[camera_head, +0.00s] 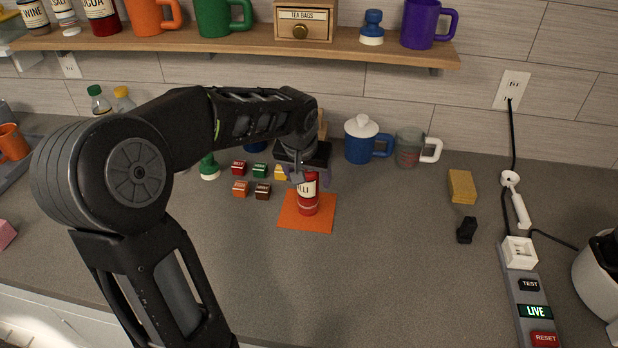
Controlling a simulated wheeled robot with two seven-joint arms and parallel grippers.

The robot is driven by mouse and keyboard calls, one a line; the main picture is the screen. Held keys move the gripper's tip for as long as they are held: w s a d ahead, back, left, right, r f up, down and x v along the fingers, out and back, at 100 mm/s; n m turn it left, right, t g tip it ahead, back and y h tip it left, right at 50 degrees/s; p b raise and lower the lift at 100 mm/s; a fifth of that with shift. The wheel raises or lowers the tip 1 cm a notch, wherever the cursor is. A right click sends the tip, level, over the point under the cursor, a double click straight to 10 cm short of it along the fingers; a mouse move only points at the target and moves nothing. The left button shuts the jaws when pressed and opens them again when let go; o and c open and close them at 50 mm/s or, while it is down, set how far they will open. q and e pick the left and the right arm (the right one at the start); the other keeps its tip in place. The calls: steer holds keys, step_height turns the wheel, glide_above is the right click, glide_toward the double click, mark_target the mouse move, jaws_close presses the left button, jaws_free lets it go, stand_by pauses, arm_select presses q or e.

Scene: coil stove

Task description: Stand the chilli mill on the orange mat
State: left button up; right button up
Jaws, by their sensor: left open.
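The chilli mill (308,201) is red with a pale label band reading "LLI" in part. It stands upright on the orange mat (291,222), a flat square on the grey counter. My left arm comes in from the left, and my left gripper (299,177) is over the mat at the mill's upper left. The gripper is open, with its fingers close to the mill's top; I cannot tell whether they touch it. The gripper hides part of the mill's top. My right gripper is not in view.
Several small coloured boxes (240,188) lie left of the mat. A blue lidded mug (360,142) and a grey mug (409,149) stand behind to the right. A yellow sponge (461,186), black clip (466,230) and power strip (528,290) lie right. The counter front is clear.

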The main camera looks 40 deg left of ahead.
arm_select(q)
steer(key=v, duration=1.1)
steer(key=shift+b, duration=0.45)
steer(key=shift+s+f, duration=0.15)
